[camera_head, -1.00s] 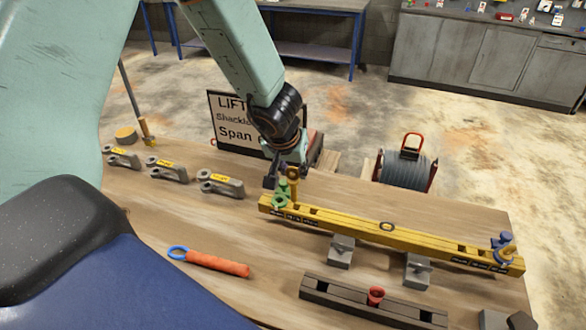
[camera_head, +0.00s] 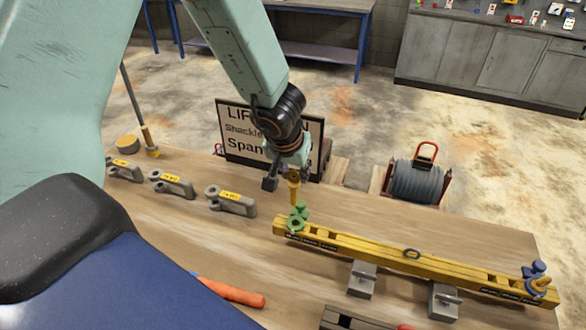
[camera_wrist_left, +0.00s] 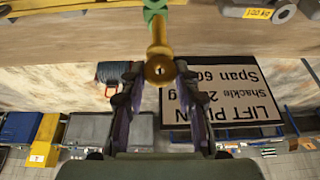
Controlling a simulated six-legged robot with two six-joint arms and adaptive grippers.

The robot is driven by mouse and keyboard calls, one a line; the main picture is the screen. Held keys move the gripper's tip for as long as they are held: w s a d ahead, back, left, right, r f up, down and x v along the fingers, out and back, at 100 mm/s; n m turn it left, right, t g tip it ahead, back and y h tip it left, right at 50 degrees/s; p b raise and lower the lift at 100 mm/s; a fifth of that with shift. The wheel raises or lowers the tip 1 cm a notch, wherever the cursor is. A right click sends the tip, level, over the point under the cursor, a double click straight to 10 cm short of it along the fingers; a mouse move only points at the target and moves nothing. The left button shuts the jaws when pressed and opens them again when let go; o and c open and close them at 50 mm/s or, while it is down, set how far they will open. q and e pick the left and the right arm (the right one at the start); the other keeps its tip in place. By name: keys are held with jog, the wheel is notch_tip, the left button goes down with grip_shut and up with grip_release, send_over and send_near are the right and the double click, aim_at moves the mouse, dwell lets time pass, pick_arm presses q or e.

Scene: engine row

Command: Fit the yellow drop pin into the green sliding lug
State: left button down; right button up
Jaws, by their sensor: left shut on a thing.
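The yellow drop pin (camera_head: 294,186) is held upright in my left gripper (camera_head: 284,181), which is shut on its top. In the left wrist view the pin (camera_wrist_left: 159,58) sits between the fingers of the left gripper (camera_wrist_left: 155,85), its ringed end toward the camera. The green sliding lug (camera_head: 297,217) sits on the left end of the yellow beam (camera_head: 385,256). The pin's lower end is at or just above the lug's top in the head view; I cannot tell whether they touch. In the left wrist view the lug (camera_wrist_left: 152,5) shows only partly, beyond the pin. My right gripper is not in view.
Several grey shackles (camera_head: 231,201) lie along the bench's left. A lift plan sign (camera_head: 245,135) stands behind the gripper. A blue lug (camera_head: 536,270) sits at the beam's right end. Grey supports (camera_head: 362,280) hold the beam. An orange-handled tool (camera_head: 235,292) lies in front.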

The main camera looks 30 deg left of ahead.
aim_at(296, 186)
pick_arm(q)
jog(key=shift+w+d, duration=0.15)
jog(key=shift+d, duration=0.3)
jog(key=shift+d+f+b, duration=0.1)
jog(key=shift+f+b, duration=0.2)
jog(key=f+b, duration=0.2)
jog(key=f, duration=0.1)
jog(key=shift+a, duration=0.4)
jog(key=shift+d+f+b, duration=0.15)
jog(key=shift+f+b, duration=0.4)
jog(key=shift+d+f+b, duration=0.15)
jog(key=shift+f+b, duration=0.35)
jog(key=shift+b, duration=0.05)
jog(key=shift+a, duration=0.1)
jog(key=shift+a, duration=0.15)
jog(key=shift+d, duration=0.25)
